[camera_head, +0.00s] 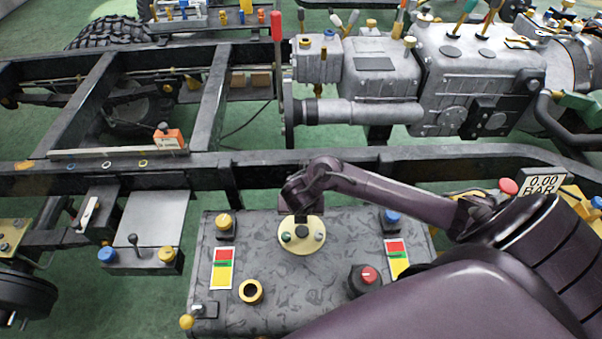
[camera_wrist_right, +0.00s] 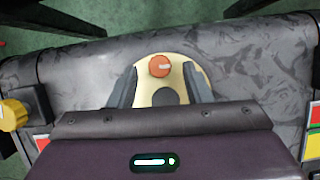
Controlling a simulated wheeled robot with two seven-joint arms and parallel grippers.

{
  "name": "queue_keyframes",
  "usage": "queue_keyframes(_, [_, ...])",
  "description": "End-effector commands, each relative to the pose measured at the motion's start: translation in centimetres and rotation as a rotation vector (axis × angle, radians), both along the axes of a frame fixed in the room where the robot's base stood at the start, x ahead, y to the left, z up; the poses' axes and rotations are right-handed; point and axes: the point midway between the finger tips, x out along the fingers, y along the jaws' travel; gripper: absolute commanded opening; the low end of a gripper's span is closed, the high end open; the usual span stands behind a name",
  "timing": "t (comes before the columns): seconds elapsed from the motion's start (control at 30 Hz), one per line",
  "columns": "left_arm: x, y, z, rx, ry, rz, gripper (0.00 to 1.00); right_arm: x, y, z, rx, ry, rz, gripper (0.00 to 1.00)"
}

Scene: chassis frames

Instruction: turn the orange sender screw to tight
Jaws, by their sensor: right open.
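The orange sender screw (camera_wrist_right: 159,66) is a small round head with a pale slot mark, lying roughly crosswise in the right wrist view. It sits on the far part of a cream round plate (camera_wrist_right: 147,92) on the dark tank. My right gripper (camera_wrist_right: 160,72) is open, its two fingers spread over the plate on either side of the screw, with gaps to it. In the head view my right gripper (camera_head: 302,220) points down over the cream plate (camera_head: 301,246) and hides the orange screw. My left gripper is in no view.
The tank top (camera_head: 330,295) also carries a black ring port with a brass rim (camera_head: 251,291), a red-topped knob (camera_head: 366,278), yellow (camera_head: 224,225) and blue (camera_head: 390,219) caps and coloured labels. A frame rail (camera_head: 420,156) runs just behind.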

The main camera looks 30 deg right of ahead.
Motion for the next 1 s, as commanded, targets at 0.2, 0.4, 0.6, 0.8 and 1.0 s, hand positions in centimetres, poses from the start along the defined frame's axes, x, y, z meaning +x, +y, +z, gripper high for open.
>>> queue_keyframes(0.2, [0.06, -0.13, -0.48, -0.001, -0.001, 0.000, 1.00, 0.33, -0.26, -0.97, -0.001, -0.001, 0.001, 0.45])
queue_keyframes(0.4, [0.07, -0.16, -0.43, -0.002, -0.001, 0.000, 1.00, 0.34, -0.26, -0.93, -0.001, -0.001, 0.000, 0.44])
queue_keyframes(0.6, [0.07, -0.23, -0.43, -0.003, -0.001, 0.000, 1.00, 0.33, -0.25, -0.92, -0.001, -0.001, 0.000, 0.17])
queue_keyframes(0.8, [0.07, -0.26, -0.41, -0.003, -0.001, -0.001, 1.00, 0.32, -0.26, -0.91, -0.001, -0.001, 0.000, 0.00])
queue_keyframes(1.0, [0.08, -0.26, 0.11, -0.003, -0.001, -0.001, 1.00, 0.35, -0.23, -0.76, 0.000, 0.000, -0.028, 0.00])
